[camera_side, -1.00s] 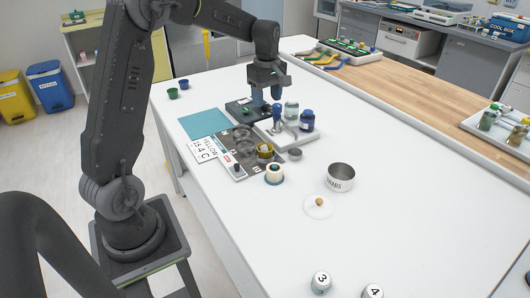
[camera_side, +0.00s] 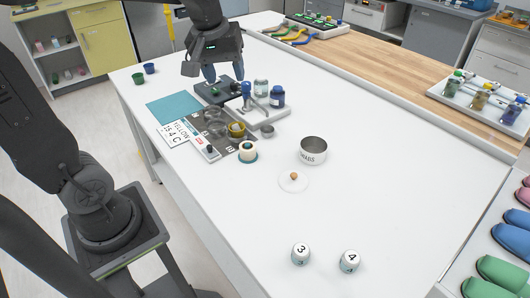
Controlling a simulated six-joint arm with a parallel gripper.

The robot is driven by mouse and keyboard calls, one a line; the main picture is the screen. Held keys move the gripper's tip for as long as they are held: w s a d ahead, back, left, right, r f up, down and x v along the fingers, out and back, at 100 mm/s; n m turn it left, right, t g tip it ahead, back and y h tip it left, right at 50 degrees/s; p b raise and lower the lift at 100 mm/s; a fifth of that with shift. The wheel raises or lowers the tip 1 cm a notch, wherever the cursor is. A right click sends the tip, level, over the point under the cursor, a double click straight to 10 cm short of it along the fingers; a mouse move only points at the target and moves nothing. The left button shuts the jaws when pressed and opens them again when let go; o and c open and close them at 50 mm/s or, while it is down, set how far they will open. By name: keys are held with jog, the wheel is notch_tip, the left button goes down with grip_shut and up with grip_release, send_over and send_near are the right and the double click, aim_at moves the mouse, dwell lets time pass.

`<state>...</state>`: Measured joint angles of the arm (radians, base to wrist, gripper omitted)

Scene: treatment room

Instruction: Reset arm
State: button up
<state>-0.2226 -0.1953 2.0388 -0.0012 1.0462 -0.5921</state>
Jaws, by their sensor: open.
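My gripper (camera_side: 224,72) hangs at the top middle of the side view, its two blue-tipped fingers spread and nothing seen between them. It points down over a dark tray (camera_side: 203,96) at the back of the white table. I cannot tell whether the fingertips touch anything there. My arm comes in from the top, and its middle links are partly out of the picture.
Right of my gripper, a white tray (camera_side: 268,122) holds blue and clear jars. Numbered jars (camera_side: 300,254) stand in front.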

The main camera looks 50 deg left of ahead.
jog(key=s+d+f+m+t, duration=0.2)
jog(key=s+d+m, duration=0.5)
jog(key=s, duration=0.5)
jog(key=shift+s+d+m+t+h, duration=0.2)
jog(key=shift+m+t+h, duration=0.15)
jog(key=shift+m, duration=0.85)
